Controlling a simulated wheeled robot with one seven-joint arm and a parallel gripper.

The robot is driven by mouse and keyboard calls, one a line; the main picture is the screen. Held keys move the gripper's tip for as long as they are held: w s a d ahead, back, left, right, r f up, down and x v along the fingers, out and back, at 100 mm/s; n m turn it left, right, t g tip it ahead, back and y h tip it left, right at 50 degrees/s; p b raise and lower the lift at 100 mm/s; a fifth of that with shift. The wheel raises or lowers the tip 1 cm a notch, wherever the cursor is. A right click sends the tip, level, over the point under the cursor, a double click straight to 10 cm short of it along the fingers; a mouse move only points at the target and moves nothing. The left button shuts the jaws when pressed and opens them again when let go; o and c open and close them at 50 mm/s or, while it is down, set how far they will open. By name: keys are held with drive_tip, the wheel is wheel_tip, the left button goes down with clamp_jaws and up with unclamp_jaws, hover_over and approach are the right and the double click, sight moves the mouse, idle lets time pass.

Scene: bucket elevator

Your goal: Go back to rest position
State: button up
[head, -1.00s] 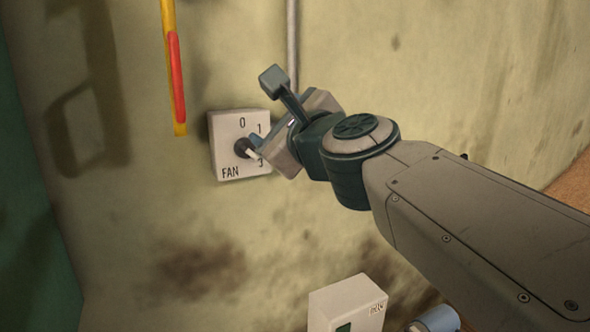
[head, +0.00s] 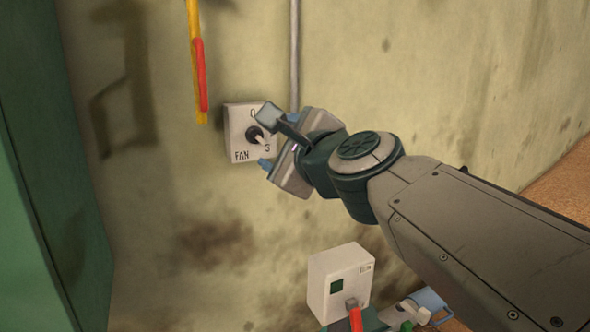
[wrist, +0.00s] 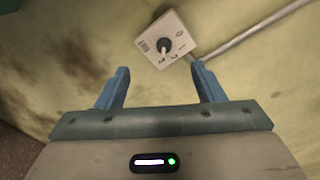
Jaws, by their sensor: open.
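My gripper (head: 268,138) is in front of the wall, just right of the fan switch box (head: 240,146). The box is white, marked FAN, with a dark round knob (head: 254,135) whose pale pointer aims down and to the right, near the 3. Part of the box's right side is hidden behind my gripper. In the wrist view the gripper's two blue fingers (wrist: 162,88) are spread apart with nothing between them. The fan switch box (wrist: 152,28) shows beyond the fingertips, apart from them.
A yellow bar with a red section (head: 200,75) hangs on the wall at upper left. A grey pipe (head: 294,50) runs up the wall. A green panel (head: 40,180) is at left.

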drive_tip(key=s+d+f+n+g+h+p, duration=0.1)
drive_tip(key=s+d+f+n+g, duration=0.3)
drive_tip(key=f, duration=0.6)
drive_tip(key=s+d+f+n+g+h, duration=0.4)
drive_tip(key=s+d+f+n, duration=0.2)
drive_tip(key=f, duration=0.5)
drive_tip(key=s+d+f+n+g+h+p, duration=0.1)
drive_tip(key=s+d+f+n+g+h, duration=0.1)
drive_tip(key=s+d+f+n+g, duration=0.2)
drive_tip(key=s+d+f+n, duration=0.1)
drive_tip(key=d+f+n, duration=0.2)
drive_tip(key=f+n, duration=0.2)
drive_tip(key=shift+s+f+h+p, duration=0.3)
drive_tip(key=shift+f+h, duration=0.1)
drive_tip(key=shift+f, duration=0.3)
